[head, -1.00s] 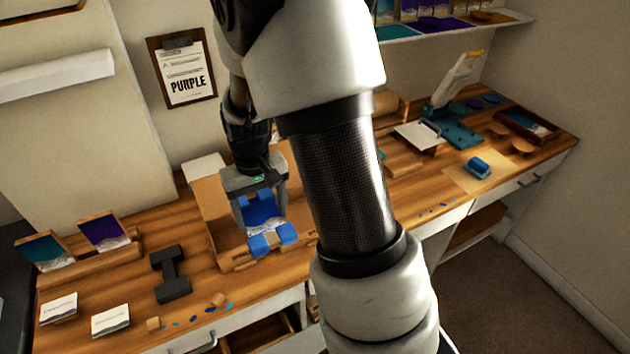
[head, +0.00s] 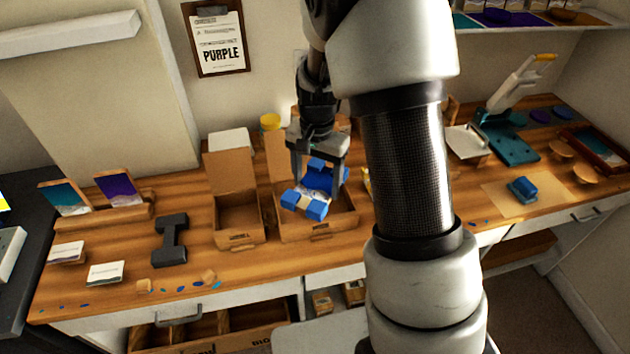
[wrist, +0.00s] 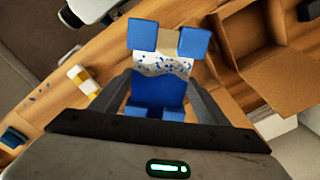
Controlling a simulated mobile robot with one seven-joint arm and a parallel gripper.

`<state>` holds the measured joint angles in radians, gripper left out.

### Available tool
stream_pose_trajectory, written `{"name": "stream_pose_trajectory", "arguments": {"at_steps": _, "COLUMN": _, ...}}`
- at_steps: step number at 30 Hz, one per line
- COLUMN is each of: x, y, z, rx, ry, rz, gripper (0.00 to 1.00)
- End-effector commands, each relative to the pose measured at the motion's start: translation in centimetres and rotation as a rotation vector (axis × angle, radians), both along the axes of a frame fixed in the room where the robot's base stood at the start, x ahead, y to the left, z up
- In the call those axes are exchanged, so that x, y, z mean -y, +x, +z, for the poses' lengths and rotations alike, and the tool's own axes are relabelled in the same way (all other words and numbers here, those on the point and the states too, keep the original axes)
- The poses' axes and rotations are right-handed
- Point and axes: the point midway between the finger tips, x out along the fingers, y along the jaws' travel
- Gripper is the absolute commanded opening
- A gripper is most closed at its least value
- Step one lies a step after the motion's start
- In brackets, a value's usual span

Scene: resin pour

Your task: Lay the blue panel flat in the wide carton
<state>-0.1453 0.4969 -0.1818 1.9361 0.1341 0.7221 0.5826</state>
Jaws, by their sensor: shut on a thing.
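The blue panel (head: 316,178) has blue corner blocks and a pale, blue-speckled band. My gripper (head: 318,174) is shut on it, a finger at each side; the wrist view shows the panel (wrist: 158,92) face-on between the fingers. In the head view the panel looks tilted and overlaps the left part of the wide carton (head: 325,230), which stands open with its flap up behind. I cannot tell how high above the carton it is. My gripper and the panel hide much of the carton's inside.
A narrower open carton (head: 238,230) stands just left of the wide one. A black dumbbell-shaped object (head: 170,240) lies farther left, near panels on a wooden stand (head: 110,217). A yellow-topped container (head: 270,122) is behind. A blue block (head: 522,189) lies on a sheet at right.

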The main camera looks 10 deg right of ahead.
Motion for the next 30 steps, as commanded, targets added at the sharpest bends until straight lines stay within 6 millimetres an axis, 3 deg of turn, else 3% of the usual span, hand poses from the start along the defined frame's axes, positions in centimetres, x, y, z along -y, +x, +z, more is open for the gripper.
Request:
{"name": "stream_pose_trajectory", "arguments": {"at_steps": 1, "x": -0.1, "y": 0.7, "z": -1.0, "rx": -0.001, "ry": -0.001, "rz": -0.114, "gripper": 0.49}}
{"name": "stream_pose_trajectory", "arguments": {"at_steps": 6, "x": -0.1, "y": 2.7, "z": -2.4, "rx": -0.001, "ry": -0.002, "rz": -0.516, "gripper": 0.49}}
{"name": "stream_pose_trajectory", "arguments": {"at_steps": 12, "x": -0.1, "y": 4.1, "z": -3.1, "rx": 0.0, "ry": -0.003, "rz": -0.801, "gripper": 0.49}}
{"name": "stream_pose_trajectory", "arguments": {"at_steps": 20, "x": -0.1, "y": 4.3, "z": -3.7, "rx": 0.001, "ry": -0.004, "rz": -0.876, "gripper": 0.49}}
{"name": "stream_pose_trajectory", "arguments": {"at_steps": 30, "x": -0.1, "y": 4.3, "z": -7.1, "rx": 0.001, "ry": -0.004, "rz": -0.873, "gripper": 0.49}}
